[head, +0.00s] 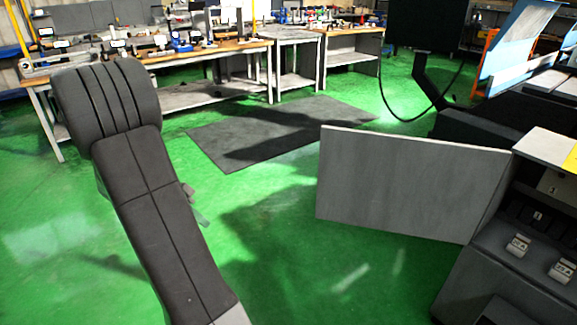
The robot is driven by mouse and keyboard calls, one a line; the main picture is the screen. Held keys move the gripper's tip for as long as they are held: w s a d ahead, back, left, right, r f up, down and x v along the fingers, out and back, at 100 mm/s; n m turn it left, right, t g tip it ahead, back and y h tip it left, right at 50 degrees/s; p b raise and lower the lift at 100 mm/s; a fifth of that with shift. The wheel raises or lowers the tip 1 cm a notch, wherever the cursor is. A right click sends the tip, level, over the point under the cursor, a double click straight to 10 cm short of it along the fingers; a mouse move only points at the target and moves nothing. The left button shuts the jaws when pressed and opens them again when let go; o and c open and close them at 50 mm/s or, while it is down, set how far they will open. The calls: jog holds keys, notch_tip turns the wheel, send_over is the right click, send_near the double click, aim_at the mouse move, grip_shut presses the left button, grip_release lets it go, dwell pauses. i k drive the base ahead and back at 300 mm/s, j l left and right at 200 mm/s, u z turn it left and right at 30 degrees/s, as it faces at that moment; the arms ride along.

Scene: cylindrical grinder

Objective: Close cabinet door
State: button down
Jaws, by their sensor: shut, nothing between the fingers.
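The cabinet door (410,185) is a flat grey panel right of centre. It stands open, swung out to the left from the dark cabinet (490,280) at the right edge, and its right edge meets the cabinet. The cabinet's open front shows a dark inside with small light blocks. My arm rises at left and bends at the top. A small part of my gripper (200,212) shows past the arm's right side; the rest is hidden behind the arm. It is shut and empty, left of the door and apart from it in the picture.
Green floor (285,265) lies clear between my arm and the door. A dark mat (275,132) lies behind. Workbenches (200,90) with tools line the back. A black hanging cable (400,112) and dark machine parts are behind the door at upper right.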

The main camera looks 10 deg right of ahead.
aim_at(440, 190)
jog(key=i+j+u, duration=0.2)
jog(key=i, duration=0.35)
jog(key=i+z, duration=0.3)
jog(key=i, duration=0.2)
jog(key=i+z, duration=0.3)
jog(key=i, duration=0.2)
